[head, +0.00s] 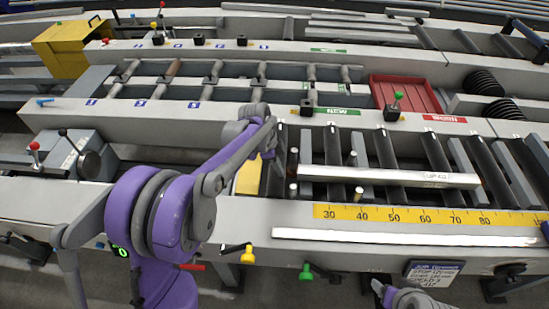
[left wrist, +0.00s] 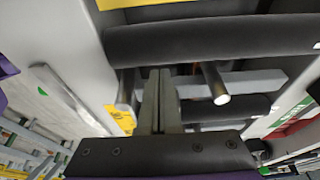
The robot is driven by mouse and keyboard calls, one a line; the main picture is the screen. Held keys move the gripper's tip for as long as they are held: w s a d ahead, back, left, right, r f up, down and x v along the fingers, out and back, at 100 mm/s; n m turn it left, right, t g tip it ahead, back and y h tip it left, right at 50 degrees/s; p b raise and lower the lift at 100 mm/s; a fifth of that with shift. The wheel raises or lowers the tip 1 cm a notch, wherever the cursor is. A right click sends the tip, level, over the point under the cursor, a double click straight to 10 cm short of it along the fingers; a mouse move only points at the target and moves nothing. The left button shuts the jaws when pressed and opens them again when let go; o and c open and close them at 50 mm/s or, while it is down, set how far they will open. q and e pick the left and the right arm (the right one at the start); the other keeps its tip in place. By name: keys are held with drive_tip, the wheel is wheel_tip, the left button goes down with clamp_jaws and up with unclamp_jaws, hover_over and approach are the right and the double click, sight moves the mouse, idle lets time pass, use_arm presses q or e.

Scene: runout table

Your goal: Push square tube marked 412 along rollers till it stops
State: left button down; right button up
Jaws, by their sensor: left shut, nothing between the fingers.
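A pale silver square tube (head: 390,177) lies left to right over the dark rollers in the head view. It bears a small dark marking near its right part, too small to read. My left gripper (head: 268,182) is down among the rollers, left of the tube's left end and mostly hidden by my own arm. In the left wrist view its two fingers (left wrist: 160,76) are shut together and empty, close to a dark roller (left wrist: 200,38). Whether they touch the tube cannot be seen. My right gripper (head: 381,291) shows only in part at the bottom edge.
Upright metal pegs (head: 351,158) stand among the rollers; one peg (left wrist: 215,84) is beside my fingers in the left wrist view. A yellow scale (head: 430,218) runs along the front rail. Another pale bar (head: 400,238) lies in front. A red tray (head: 405,95) is behind.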

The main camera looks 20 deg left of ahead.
sight(397, 176)
use_arm(q)
drive_tip(key=d, duration=0.2)
drive_tip(key=w+d, duration=0.1)
drive_tip(key=d, duration=0.1)
drive_tip(key=shift+w+d+f+p, duration=0.1)
drive_tip(key=shift+f+p, duration=0.2)
drive_tip(key=shift+f, duration=0.05)
drive_tip(key=w+d, duration=0.1)
drive_tip(key=d, duration=0.5)
drive_tip(key=w+d, duration=0.2)
drive_tip(key=d, duration=0.4)
drive_tip(key=w+d, duration=0.2)
drive_tip(key=d, duration=0.5)
drive_tip(key=shift+w, duration=0.15)
drive_tip(key=w+d, duration=0.1)
drive_tip(key=d, duration=0.3)
drive_tip(key=w+d+p, duration=0.1)
drive_tip(key=d, duration=0.3)
drive_tip(key=w+d, duration=0.1)
drive_tip(key=d, duration=0.3)
drive_tip(key=shift+w+d+r+p, duration=0.1)
drive_tip(key=shift+w+d+p, duration=0.05)
drive_tip(key=shift+w+p, duration=0.25)
drive_tip(key=shift+d, duration=0.35)
drive_tip(key=shift+s, duration=0.1)
